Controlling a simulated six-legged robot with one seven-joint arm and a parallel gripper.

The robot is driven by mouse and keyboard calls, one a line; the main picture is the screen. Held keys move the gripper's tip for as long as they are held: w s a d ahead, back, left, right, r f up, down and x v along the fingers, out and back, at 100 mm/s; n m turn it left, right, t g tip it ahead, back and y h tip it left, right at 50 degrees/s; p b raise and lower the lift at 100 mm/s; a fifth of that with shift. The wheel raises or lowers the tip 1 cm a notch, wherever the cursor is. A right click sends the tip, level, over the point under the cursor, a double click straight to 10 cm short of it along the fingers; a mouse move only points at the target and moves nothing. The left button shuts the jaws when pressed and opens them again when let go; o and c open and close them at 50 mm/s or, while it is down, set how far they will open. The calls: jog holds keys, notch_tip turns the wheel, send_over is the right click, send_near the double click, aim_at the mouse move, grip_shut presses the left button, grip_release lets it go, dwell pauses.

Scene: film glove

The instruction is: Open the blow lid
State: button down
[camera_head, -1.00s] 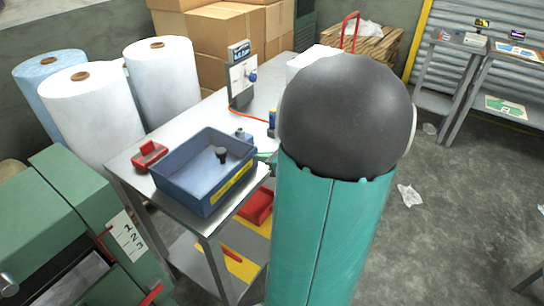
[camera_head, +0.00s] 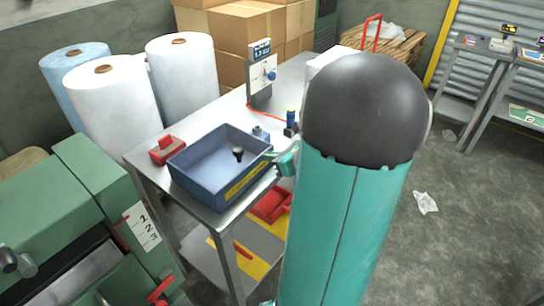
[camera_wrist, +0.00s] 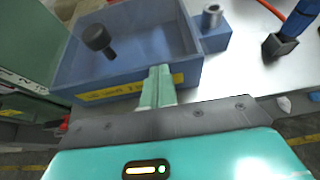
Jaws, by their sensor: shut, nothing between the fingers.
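A blue box (camera_head: 190,187) with a yellow label on its front wall sits on the metal table. A black knob (camera_head: 238,153) on a short stem shows inside it; the wrist view also shows this knob (camera_wrist: 97,38). I cannot tell which part is the blow lid. My gripper (camera_wrist: 158,80) is shut and empty, its pale green fingers at the box's labelled wall in the wrist view. Whether they touch the wall is unclear. In the head view my arm hides part of the table right of the box.
A red block (camera_head: 167,150) stands left of the box. A small blue block with a metal post (camera_wrist: 212,30) stands beside it. Open floor (camera_head: 460,220) lies right.

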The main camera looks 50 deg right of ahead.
jog(key=shift+w+a+r, duration=0.2)
jog(key=shift+w+r, duration=0.45)
jog(key=shift+r, duration=0.15)
jog(key=w+r+g, duration=0.5)
jog(key=w+r, duration=0.1)
jog(key=r, duration=0.3)
jog(key=w+a+r+g, duration=0.1)
jog(key=w+r+g, duration=0.4)
jog(key=r, duration=0.4)
jog(key=shift+w+a+h, duration=0.15)
jog(key=shift+w+h, duration=0.25)
jog(key=shift+w, duration=0.2)
jog(key=shift+r, duration=0.1)
jog(key=v, duration=1.5)
